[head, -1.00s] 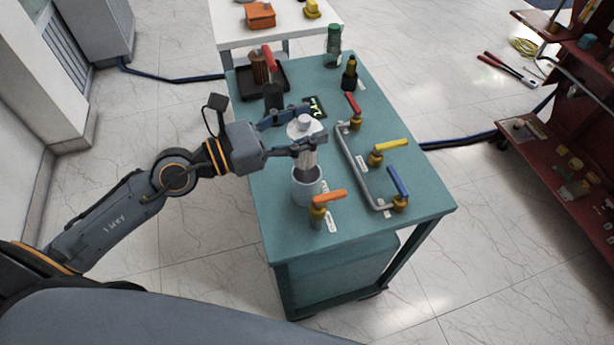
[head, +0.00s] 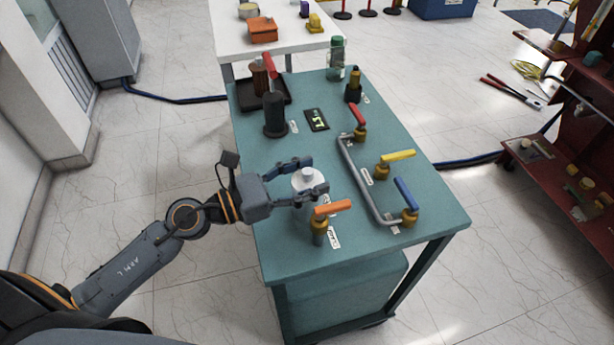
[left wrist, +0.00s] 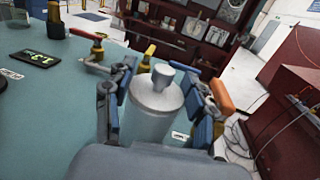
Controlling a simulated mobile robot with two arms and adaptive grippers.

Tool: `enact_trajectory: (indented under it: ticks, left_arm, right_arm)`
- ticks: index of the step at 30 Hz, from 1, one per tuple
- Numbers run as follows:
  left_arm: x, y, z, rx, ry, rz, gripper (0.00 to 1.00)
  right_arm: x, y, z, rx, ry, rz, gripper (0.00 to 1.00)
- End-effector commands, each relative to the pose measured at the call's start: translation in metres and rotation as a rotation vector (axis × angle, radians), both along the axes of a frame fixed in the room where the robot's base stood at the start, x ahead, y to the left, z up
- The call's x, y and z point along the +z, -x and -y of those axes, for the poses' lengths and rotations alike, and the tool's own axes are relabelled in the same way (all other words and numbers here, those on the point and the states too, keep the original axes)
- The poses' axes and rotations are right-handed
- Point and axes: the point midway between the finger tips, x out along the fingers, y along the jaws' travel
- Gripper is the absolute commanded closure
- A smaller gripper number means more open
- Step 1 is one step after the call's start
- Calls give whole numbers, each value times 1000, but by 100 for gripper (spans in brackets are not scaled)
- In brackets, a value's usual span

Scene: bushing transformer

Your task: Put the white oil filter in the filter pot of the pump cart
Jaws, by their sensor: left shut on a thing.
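The white oil filter (head: 307,181) is a pale cylinder with a small knob on top. It stands upright between the fingers of my left gripper (head: 307,178), which is shut on it. In the left wrist view, the filter (left wrist: 155,107) shows its knob and upper side between the two fingers (left wrist: 160,105). My right gripper is not in view.
An orange-handled valve (head: 332,208) stands just in front of the fingers. A grey pipe (head: 358,190) with red, yellow and blue valve handles lies to the right. A black cylinder (head: 275,115), a small display (head: 317,119) and a dark tray (head: 283,88) are farther back.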

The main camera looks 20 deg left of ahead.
Motion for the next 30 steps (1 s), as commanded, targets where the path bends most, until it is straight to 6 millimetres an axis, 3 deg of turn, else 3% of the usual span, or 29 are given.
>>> enact_trajectory:
  ticks: [4, 5, 8, 20, 30]
  left_arm:
    - [-4, 0, 0, 0, 0, 1, 98]
    - [-4, 0, 0, 0, -1, 1, 41]
    - [-3, 0, 0, 0, 0, 0, 22]
    - [2, 0, 0, 0, 0, 0, 22]
    - [-7, 38, -41, 1, -2, -4, 22]
  right_arm:
    - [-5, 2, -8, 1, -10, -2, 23]
    - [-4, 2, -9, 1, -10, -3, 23]
    - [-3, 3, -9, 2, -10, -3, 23]
    - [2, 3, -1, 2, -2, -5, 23]
    - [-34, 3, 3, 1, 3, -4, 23]
